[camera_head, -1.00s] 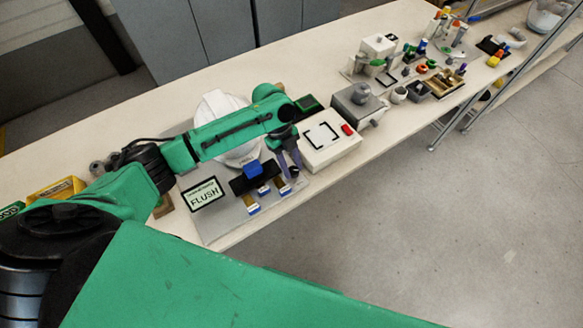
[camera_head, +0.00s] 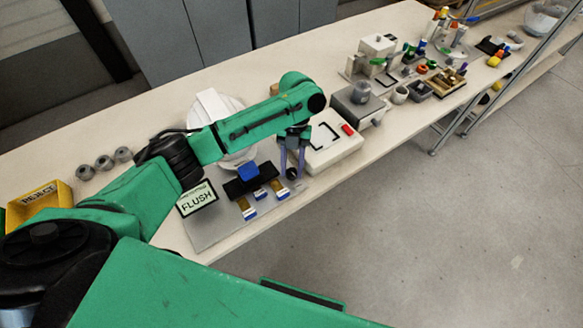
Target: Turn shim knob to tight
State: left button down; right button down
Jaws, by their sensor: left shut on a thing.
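My left gripper (camera_head: 292,165) points down over the right end of the grey plate (camera_head: 212,230). Its two purple-grey fingers are around a small dark knob (camera_head: 292,174), seemingly the shim knob, and are shut on it. The fingers partly hide the knob, and its tight mark cannot be read. A white helmet shell (camera_head: 236,157) stands behind my left forearm, which hides part of it. A sign reading FLUSH (camera_head: 197,199) stands at the plate's left. My right gripper is not in view.
Grey cups (camera_head: 104,162) and a yellow bin (camera_head: 40,197) are at the left. More fixtures and parts fill the bench's far right.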

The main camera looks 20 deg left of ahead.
pick_arm(q)
jog(key=shift+m, duration=0.5)
jog(key=shift+c, duration=2.4)
grip_release()
jog(key=shift+d, duration=0.1)
